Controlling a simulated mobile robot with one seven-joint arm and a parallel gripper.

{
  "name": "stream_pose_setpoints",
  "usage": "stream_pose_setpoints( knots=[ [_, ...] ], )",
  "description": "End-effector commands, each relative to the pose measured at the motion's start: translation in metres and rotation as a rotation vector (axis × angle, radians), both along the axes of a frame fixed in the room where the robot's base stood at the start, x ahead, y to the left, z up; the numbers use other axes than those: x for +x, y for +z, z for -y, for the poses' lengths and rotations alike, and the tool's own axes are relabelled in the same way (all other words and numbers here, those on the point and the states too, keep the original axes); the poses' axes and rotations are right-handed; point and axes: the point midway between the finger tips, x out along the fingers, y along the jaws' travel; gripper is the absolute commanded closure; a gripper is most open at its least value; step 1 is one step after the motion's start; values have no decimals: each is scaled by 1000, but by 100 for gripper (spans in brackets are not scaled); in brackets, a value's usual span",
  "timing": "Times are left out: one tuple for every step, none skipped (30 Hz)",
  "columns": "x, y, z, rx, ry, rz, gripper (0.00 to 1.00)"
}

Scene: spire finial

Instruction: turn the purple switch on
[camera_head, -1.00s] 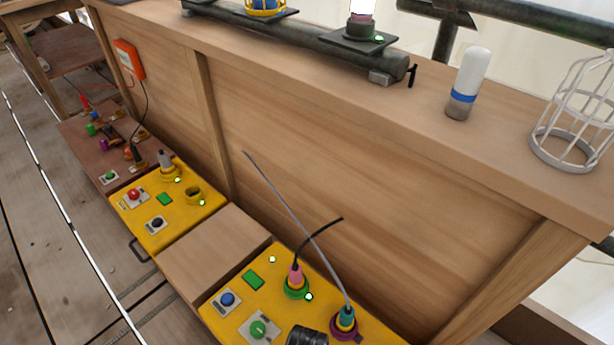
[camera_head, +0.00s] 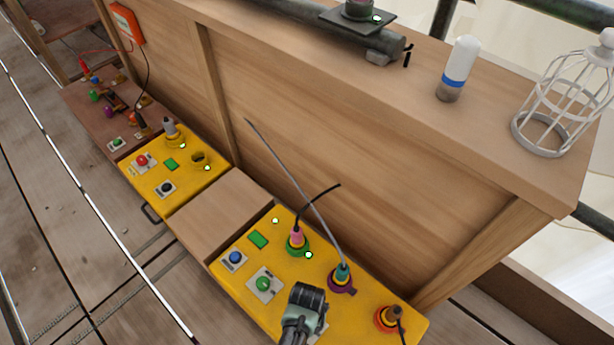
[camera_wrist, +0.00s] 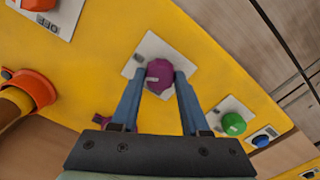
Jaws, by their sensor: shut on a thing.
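The purple switch (camera_wrist: 159,76) is a round knob on a pale square plate, set in the yellow panel (camera_wrist: 215,60). My gripper (camera_wrist: 158,80) is shut on the purple switch in the wrist view, one blue-grey finger on each side of it. In the head view my gripper (camera_head: 305,305) is over the near yellow panel (camera_head: 375,313), and the purple switch is hidden beneath it. The lettering on the plate is largely covered, so I cannot tell the switch's setting.
A green knob (camera_head: 264,284) and a blue knob (camera_head: 235,258) sit left of my gripper. Plugs with upright cables stand in the green socket (camera_head: 297,246), the purple socket (camera_head: 341,285) and the orange socket (camera_head: 388,319). A wooden bench (camera_head: 400,150) rises behind the panel.

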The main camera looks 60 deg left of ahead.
Motion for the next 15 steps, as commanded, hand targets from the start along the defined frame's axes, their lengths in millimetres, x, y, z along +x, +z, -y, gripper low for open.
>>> stream_pose_setpoints(
  knots=[
    [0, 2, 0, -1, -43, -1, 100],
    [0, 2, 0, -1, -72, -1, 100],
    [0, 2, 0, -1, -109, -1, 100],
    [0, 2, 0, -1, -136, -1, 100],
    [0, 2, 0, -1, -163, -1, 100],
    [0, 2, 0, 0, -198, 0, 100],
    [0, 1, 0, 0, -224, 0, 100],
    [0, 1, 0, -1, -250, -1, 100],
    [0, 1, 0, -1, -282, -1, 100],
    [0, 1, 0, -1, -306, -1, 100],
    [0, 1, 0, -1, -329, -1, 100],
    [0, 1, 0, -1, -357, -1, 100],
    [0, 1, 0, -1, -377, -1, 100],
    [0, 1, 0, -1, -397, -1, 100],
    [0, 1, 0, -1, -420, -1, 100]
  ],
)
